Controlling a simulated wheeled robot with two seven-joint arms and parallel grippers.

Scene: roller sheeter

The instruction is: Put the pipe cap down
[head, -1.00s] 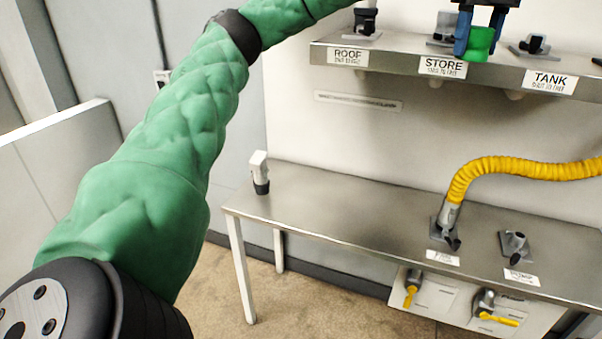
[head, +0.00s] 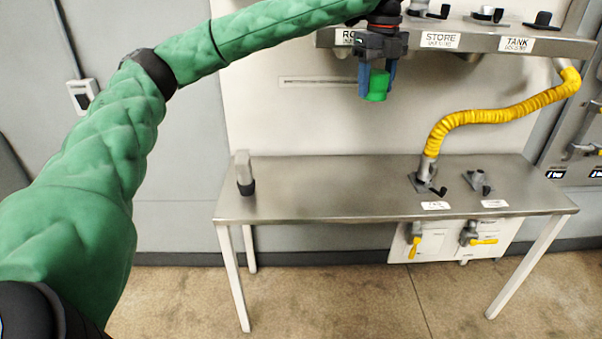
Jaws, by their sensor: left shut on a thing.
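The pipe cap (head: 378,86) is a green cylinder. My left gripper (head: 376,80), with blue fingers, is shut on it and points down. It holds the cap in the air, in front of the wall and just below the left part of the labelled shelf, above the steel table (head: 310,195). The gripper and wrist partly hide the ROOF label. My right gripper is not in view.
A grey and black fitting (head: 244,174) stands at the table's left end. A yellow hose (head: 500,117) runs from a table port (head: 425,180) up to the right. Another port (head: 479,182) is beside it. Yellow-handled valves hang below the table edge. The table's middle is clear.

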